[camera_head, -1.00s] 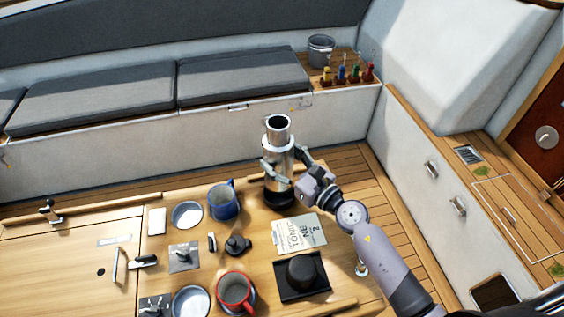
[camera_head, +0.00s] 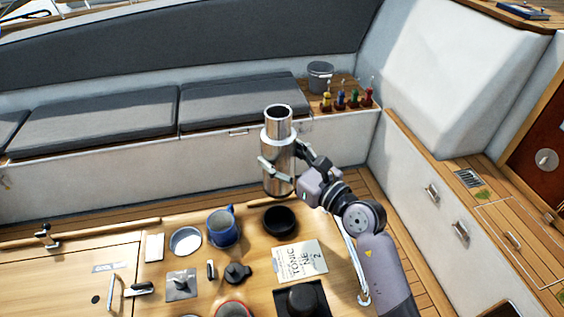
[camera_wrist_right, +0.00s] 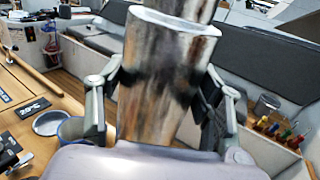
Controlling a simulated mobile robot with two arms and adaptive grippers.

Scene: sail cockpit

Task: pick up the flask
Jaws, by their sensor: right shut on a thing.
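The flask (camera_head: 278,150) is a shiny silver cylinder with a narrower top and a collar. My right gripper (camera_head: 284,166) is shut on its body from the right and holds it upright above the table's far edge. In the right wrist view the flask (camera_wrist_right: 160,80) fills the middle, with a finger pressed on each side. A black round holder (camera_head: 280,221) stands on the table just below the flask, apart from it. My left gripper is not in view.
The table (camera_head: 180,255) holds a blue mug (camera_head: 222,228), a bowl (camera_head: 185,241), a booklet (camera_head: 300,261), a black knob (camera_head: 237,273) and other small items. Behind are cushioned benches (camera_head: 245,98), a bucket (camera_head: 320,76) and coloured-handled tools (camera_head: 347,98). The air around the flask is clear.

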